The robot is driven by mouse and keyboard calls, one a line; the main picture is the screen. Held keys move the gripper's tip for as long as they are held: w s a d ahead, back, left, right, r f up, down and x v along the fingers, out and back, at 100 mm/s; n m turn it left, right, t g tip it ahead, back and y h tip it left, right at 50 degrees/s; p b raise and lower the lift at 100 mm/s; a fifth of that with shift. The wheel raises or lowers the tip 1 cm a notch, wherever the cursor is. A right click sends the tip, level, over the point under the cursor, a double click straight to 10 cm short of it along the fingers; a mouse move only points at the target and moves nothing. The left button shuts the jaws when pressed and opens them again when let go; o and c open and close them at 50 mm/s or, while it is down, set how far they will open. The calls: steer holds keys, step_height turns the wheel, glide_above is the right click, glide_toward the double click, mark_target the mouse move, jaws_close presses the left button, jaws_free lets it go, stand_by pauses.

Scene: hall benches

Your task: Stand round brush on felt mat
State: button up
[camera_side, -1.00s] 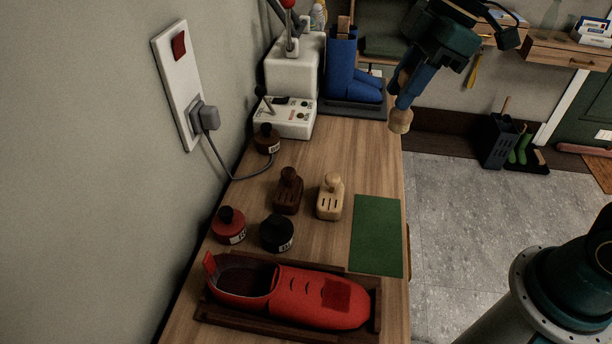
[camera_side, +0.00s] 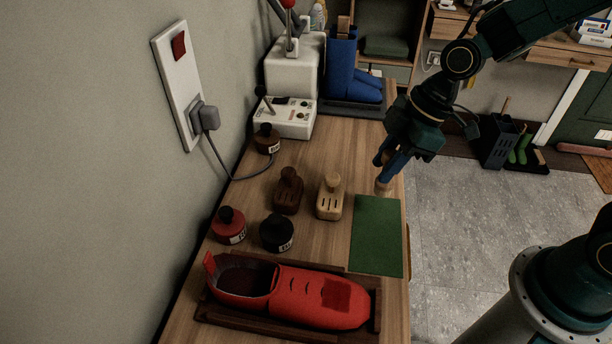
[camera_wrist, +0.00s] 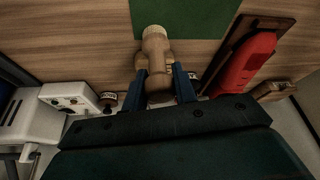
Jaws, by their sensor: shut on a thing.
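My gripper (camera_side: 386,176) is shut on the round brush (camera_side: 383,188), a light tan wooden piece. In the wrist view the brush (camera_wrist: 155,45) sits between the blue fingers of my gripper (camera_wrist: 160,82), its end over the near edge of the mat in that picture. The green felt mat (camera_side: 376,236) lies flat and bare on the bench. In the side view the brush is at the mat's far edge; I cannot tell whether it touches the bench. The mat also shows in the wrist view (camera_wrist: 200,18).
A red shoe (camera_side: 320,298) lies in a wooden tray on the bench (camera_side: 335,150). A pale brush (camera_side: 330,200) and a dark brush (camera_side: 288,192) stand left of the mat, near several jars (camera_side: 277,234). A white machine (camera_side: 290,118) and blue boots (camera_side: 342,70) stand behind.

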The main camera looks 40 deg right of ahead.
steer(key=shift+f, duration=0.7)
steer(key=shift+f, duration=0.1)
steer(key=shift+f, duration=1.8)
steer(key=shift+f, duration=0.15)
steer(key=o, duration=1)
steer(key=shift+c, duration=0.2)
steer(key=shift+r, duration=0.25)
steer(key=shift+v, duration=0.8)
steer(key=v, duration=1)
